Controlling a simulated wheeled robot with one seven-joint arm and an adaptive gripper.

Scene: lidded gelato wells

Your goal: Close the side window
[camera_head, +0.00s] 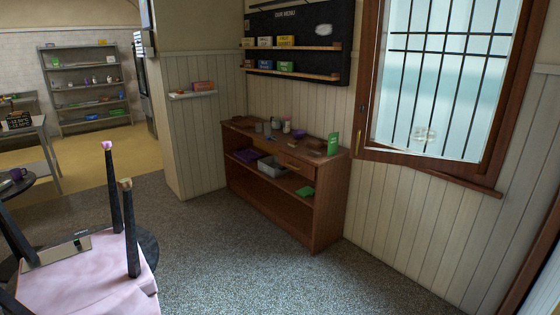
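The side window (445,80) is at the upper right, with a brown wooden frame (366,75), pale panes and dark bars. Its lower rail (420,160) runs at an angle to the brown sill (470,184) below it, so the sash looks swung out of its frame and ajar. I cannot tell how wide the opening is. My gripper is not in view.
A wooden shelf unit (330,200) with small items stands left of the window, below a dark menu board (296,22). An upturned pink chair (95,275) with dark legs fills the lower left. Grey carpet (240,260) is clear in the middle. A brown frame edge (535,262) is at the right.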

